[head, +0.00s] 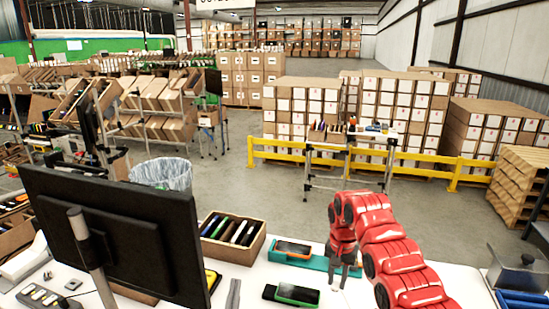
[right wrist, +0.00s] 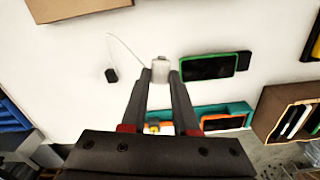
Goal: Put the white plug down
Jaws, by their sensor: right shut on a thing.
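The white plug (right wrist: 160,70) sits between the fingertips of my right gripper (right wrist: 160,76) in the right wrist view. The gripper is shut on it. A thin pale cable runs from near the plug to a small black piece (right wrist: 112,75) on the left. In the head view my right gripper (head: 342,272) points down over the white table (head: 240,285); the plug is too small there to make out clearly. I cannot tell whether the plug touches the table. My left gripper is not in view.
A green-framed phone (right wrist: 208,66) lies just right of the plug. A teal holder (head: 318,262) with an orange-framed phone (head: 293,248) and a carton of devices (head: 232,238) stand behind. A monitor (head: 115,230) fills the left.

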